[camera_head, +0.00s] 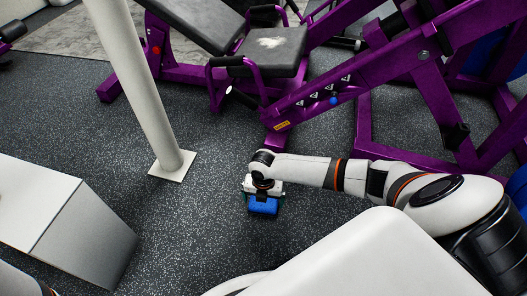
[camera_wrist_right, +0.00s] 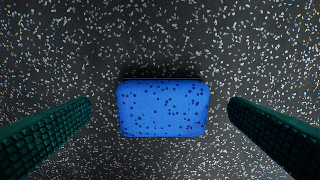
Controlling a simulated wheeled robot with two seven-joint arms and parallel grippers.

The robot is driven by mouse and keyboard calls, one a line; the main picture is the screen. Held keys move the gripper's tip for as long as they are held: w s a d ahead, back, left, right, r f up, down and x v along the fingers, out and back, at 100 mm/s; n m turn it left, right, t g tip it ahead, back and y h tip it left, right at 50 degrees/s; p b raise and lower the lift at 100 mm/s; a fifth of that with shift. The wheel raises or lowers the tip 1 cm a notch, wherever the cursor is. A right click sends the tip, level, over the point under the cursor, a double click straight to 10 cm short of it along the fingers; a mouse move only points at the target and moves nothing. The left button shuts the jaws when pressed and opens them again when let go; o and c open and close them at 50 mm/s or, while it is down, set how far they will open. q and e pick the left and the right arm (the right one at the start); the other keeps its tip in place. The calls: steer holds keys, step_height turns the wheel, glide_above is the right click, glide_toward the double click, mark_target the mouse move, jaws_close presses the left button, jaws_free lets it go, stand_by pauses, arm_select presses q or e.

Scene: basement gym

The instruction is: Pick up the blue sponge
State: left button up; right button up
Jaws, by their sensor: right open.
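The blue sponge (camera_head: 263,206) lies on the dark speckled floor, directly under my right gripper (camera_head: 263,197) in the head view. In the right wrist view the sponge (camera_wrist_right: 163,108) is a blue block with dark pores, lying between the two green ridged fingers of the right gripper (camera_wrist_right: 160,112). There is a gap between each finger and the sponge, and the right gripper is open and empty. The head view hides part of the sponge's far side behind the gripper. My left gripper is not in view.
Purple gym machines (camera_head: 330,97) with a dark padded seat (camera_head: 270,52) stand behind the sponge. A white post (camera_head: 137,80) rises from a square base plate to the left. A white box (camera_head: 60,215) stands at the left. The floor (camera_head: 190,235) around the sponge is clear.

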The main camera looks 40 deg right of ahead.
mark_target(263, 207)
steer(key=shift+f+b, duration=0.5)
steer(key=shift+f, duration=0.1)
step_height(263, 207, down, 4)
steer(key=b, duration=0.4)
steer(key=shift+w+a+f, duration=0.1)
steer(key=shift+f, duration=0.1)
steer(key=shift+r, duration=0.1)
steer(key=c, duration=0.7)
